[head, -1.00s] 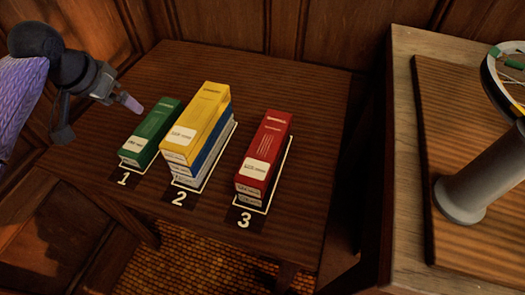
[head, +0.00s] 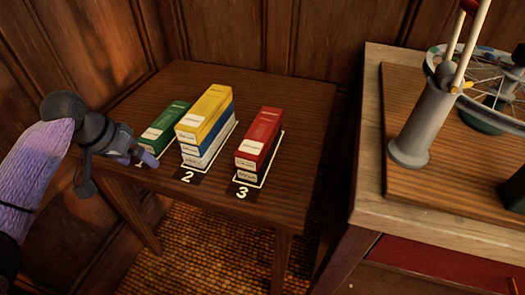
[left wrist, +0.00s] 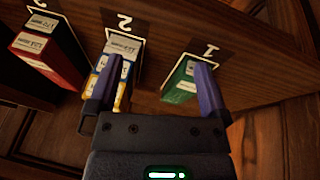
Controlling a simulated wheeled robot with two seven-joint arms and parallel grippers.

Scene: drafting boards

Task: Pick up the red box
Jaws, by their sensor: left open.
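The red box (head: 260,135) lies on top of a dark box (head: 250,174) at the spot marked 3 on the brown table. In the left wrist view the red box (left wrist: 45,57) is at the far left. My left gripper (head: 146,158) is at the table's left front, beside the green box and well left of the red box. In the left wrist view its two fingers (left wrist: 153,92) are spread apart with nothing held between them. The right gripper is not in view.
A green box (head: 164,127) lies at spot 1. A taller stack topped by a yellow box (head: 204,112) stands at spot 2, between my gripper and the red box. A wooden bench (head: 366,190) with a grey cylinder (head: 422,125) is at right. The table behind the boxes is clear.

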